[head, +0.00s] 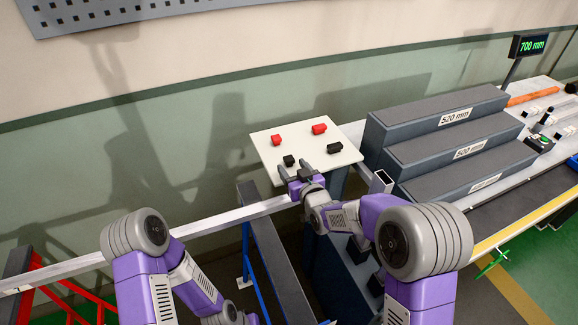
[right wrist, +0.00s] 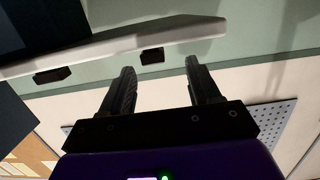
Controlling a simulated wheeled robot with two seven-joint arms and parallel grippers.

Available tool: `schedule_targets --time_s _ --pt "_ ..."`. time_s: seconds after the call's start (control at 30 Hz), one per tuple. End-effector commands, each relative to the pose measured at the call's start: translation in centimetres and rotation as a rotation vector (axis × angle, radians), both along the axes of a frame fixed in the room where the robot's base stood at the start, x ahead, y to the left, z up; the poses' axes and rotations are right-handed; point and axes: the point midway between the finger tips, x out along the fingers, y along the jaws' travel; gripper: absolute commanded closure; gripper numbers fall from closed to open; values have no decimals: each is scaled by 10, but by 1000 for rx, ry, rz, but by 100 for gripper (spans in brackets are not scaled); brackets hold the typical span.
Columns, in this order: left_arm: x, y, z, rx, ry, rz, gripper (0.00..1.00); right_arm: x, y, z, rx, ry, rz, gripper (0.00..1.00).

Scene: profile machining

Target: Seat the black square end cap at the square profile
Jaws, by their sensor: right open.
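Two black end caps lie on a pale plate (head: 262,143): a small blocky one (head: 289,160) near its front edge and a longer-looking one (head: 334,148) to the right. I cannot tell for sure which is square. My right gripper (head: 294,170) is open and empty, its fingers close to the blocky cap. In the right wrist view, a black cap (right wrist: 152,56) shows beyond and between the open fingertips (right wrist: 160,70), apart from them. A pale profile (head: 232,217) runs in from the left; a square open tube end (head: 382,180) shows right of my gripper. My left gripper is out of view.
Two red caps, (head: 276,140) and (head: 319,129), lie at the plate's back. A stepped grey block (head: 440,135) with length labels stands to the right. A blue stand (head: 265,250) with a dark top is below the profile.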

Motion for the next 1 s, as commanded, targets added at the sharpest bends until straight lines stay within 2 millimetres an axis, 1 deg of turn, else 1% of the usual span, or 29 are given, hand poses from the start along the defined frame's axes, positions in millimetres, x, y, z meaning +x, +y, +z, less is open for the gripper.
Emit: schedule_targets --time_s 0.2,0.37,0.5,0.6,0.73,0.97,1.0 --pt "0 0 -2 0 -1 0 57 18 7 -3 -2 -1 0 38" --pt "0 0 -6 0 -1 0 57 32 9 -6 -1 -2 0 38" --pt "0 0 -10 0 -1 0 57 51 12 -10 -3 -1 -1 38" --pt "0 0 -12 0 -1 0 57 61 16 -11 -1 0 1 38" --pt "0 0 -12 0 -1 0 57 68 19 -11 -1 -2 1 38" --pt "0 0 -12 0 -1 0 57 69 20 -11 -1 0 1 38" --pt "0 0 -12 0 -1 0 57 69 20 -11 -1 0 1 40"
